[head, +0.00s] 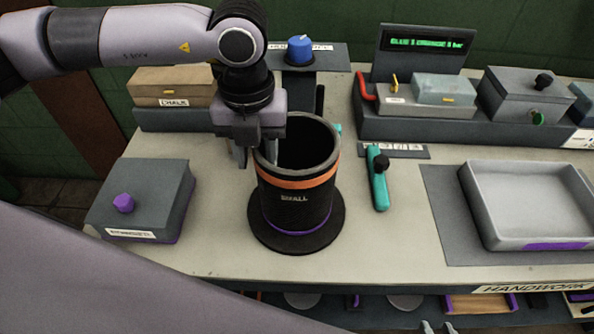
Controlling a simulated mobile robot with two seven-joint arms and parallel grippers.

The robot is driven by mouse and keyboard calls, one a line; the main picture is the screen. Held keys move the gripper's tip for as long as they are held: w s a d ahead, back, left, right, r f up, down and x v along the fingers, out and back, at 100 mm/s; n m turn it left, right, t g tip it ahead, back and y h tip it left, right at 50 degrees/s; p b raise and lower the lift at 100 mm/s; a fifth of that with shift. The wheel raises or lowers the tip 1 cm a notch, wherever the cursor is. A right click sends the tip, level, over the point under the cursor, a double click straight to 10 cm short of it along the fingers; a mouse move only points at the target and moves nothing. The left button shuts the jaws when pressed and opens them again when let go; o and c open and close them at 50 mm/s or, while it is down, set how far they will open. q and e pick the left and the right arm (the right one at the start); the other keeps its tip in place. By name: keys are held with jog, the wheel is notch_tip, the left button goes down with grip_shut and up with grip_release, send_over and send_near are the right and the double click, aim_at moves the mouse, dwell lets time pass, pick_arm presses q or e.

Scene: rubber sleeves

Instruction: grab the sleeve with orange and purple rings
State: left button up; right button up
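The sleeve with orange and purple rings (295,211) is a black, open-topped cylinder marked SMALL. It stands upright on a round black base (298,245), with the orange ring near its top and the purple ring near its bottom. My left gripper (254,156) points down at the sleeve's left rim, its fingers apart. One finger is left of the wall; the other overlaps the rim, and I cannot tell whether it touches. Small grey tips at the bottom edge look like my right gripper (438,327), mostly out of frame.
A grey box with a purple knob (145,200) is left of the sleeve. A teal-handled tool (378,180) lies to the right, near a grey tray (525,241). A chalk box (172,87) and a blue-knobbed unit (299,50) stand behind. Bench is clear in front of the tool.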

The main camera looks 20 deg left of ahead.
pick_arm(q)
jog(key=shift+f, duration=0.65)
grip_shut()
jog(key=shift+w+r, duration=0.1)
jog(key=shift+r, duration=0.05)
dwell(0.8)
